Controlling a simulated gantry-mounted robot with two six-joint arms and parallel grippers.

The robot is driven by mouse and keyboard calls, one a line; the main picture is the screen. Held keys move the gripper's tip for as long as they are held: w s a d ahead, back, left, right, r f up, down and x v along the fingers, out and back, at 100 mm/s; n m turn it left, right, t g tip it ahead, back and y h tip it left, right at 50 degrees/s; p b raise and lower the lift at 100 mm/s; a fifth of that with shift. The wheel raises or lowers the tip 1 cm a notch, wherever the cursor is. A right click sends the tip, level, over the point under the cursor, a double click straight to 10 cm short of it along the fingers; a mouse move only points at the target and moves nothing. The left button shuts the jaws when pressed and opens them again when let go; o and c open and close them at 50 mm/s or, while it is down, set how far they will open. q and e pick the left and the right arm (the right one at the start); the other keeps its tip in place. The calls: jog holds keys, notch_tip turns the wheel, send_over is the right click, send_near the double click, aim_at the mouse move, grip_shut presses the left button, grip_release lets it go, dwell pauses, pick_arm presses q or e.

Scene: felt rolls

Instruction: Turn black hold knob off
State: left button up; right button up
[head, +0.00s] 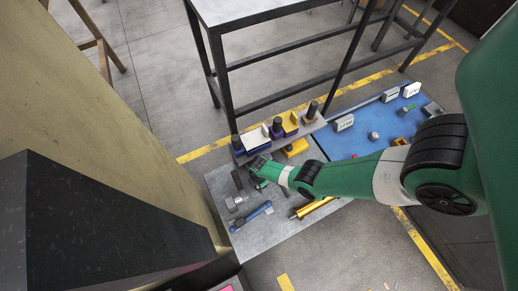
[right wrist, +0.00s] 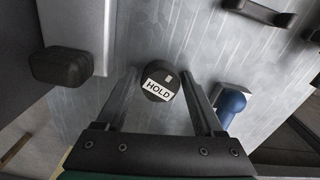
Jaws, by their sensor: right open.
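The black hold knob (right wrist: 161,80) is round, with a white label reading "HOLD" and a small light mark on its face. It sits on a grey metal panel (right wrist: 150,28) in the right wrist view. My right gripper (right wrist: 159,74) is open, with one finger on each side of the knob and a gap visible on both sides. In the head view my right gripper (head: 256,168) is over the grey panel's far left part. I cannot make out the knob there. My left gripper is in neither view.
Near the knob are a black block (right wrist: 60,66), a black handle (right wrist: 262,11) and a blue-ended part (right wrist: 231,103). In the head view a blue tool (head: 252,216) and a yellow cylinder (head: 314,208) lie on the panel. A blue surface (head: 358,117) is at right.

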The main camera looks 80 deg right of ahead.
dwell(0.3)
jog(key=m, duration=0.6)
jog(key=m, duration=0.6)
jog(key=shift+r, duration=0.1)
